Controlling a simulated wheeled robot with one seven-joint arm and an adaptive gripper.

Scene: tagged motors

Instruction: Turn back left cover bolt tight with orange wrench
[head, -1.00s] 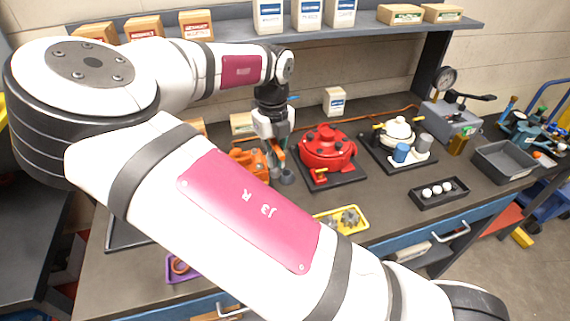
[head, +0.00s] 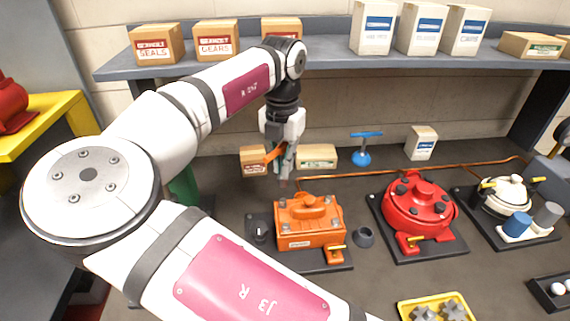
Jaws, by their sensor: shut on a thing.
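An orange motor (head: 318,234) with an orange cover (head: 308,207) sits on a dark base plate on the bench, in the middle of the head view. My gripper (head: 285,163) points down just behind the cover's back left corner. It is shut on the orange wrench (head: 272,156), whose orange part sticks out to the left of the fingers. The wrench's lower end reaches down toward that corner. The back left bolt is too small and too hidden to make out, and I cannot tell whether the wrench touches it.
A red motor (head: 418,207) and a cream motor (head: 505,195) stand to the right. Small boxes, a blue T-handled tool (head: 362,152) and a copper pipe lie behind. A shelf (head: 335,61) with boxes is above.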

